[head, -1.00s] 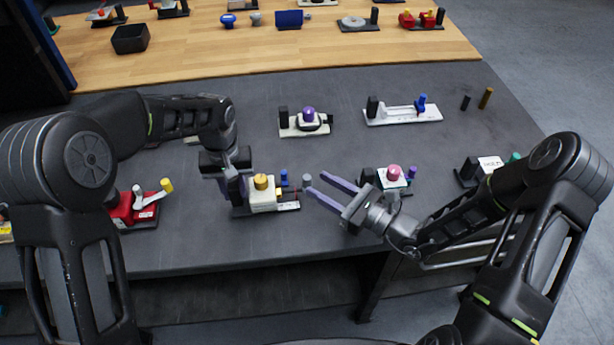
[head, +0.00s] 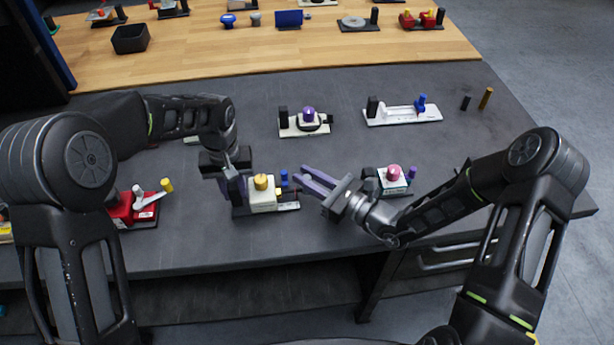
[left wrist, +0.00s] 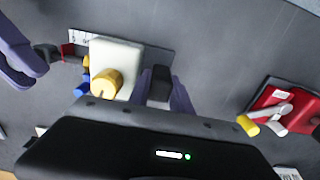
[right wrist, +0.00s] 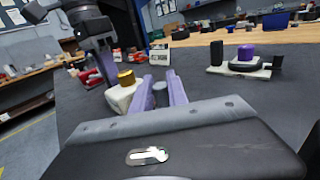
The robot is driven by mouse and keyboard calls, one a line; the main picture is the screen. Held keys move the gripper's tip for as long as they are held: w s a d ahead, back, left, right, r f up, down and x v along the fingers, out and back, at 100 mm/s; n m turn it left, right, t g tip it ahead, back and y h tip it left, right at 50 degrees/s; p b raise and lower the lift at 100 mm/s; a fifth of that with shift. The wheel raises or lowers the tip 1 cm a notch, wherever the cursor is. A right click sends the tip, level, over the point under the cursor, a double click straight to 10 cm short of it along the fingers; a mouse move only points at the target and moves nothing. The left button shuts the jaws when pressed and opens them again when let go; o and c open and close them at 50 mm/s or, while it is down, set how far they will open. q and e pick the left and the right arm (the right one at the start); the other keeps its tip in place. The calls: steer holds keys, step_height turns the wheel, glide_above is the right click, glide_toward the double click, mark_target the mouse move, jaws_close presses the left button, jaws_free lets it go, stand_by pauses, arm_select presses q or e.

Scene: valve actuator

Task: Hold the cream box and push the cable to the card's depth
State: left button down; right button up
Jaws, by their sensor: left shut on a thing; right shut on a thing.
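The cream box (head: 263,200), with a yellow knob (head: 261,182) on top, sits on a dark base. My left gripper (head: 238,188) is at its left side. In the left wrist view, its fingers (left wrist: 161,88) are shut around a dark upright block (left wrist: 159,83) beside the box. My right gripper (head: 305,178) comes from the right, its purple fingers pointing at the box's right side. In the right wrist view, they are shut on a small grey cylindrical piece (right wrist: 160,87), apparently the cable end. The fingers mostly hide how far it sits in.
A blue peg (head: 284,178) stands at the right of the cream box. A fixture with a pink knob (head: 393,174) is close behind my right gripper. A red fixture (head: 128,211) is at the left. A purple-knobbed fixture (head: 307,117) stands farther back. Grey tabletop between them is clear.

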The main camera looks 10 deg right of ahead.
arm_select(q)
steer(key=shift+s+f, duration=0.2)
steer(key=shift+f, duration=0.1)
arm_select(e)
jaws_close()
steer(key=shift+a, duration=0.15)
stand_by(0.5)
steer(key=a, duration=0.4)
steer(key=shift+s, duration=0.1)
steer(key=o, duration=0.6)
jaws_free()
steer(key=shift+d, duration=0.1)
steer(key=shift+d, duration=0.1)
steer(key=v, duration=1.2)
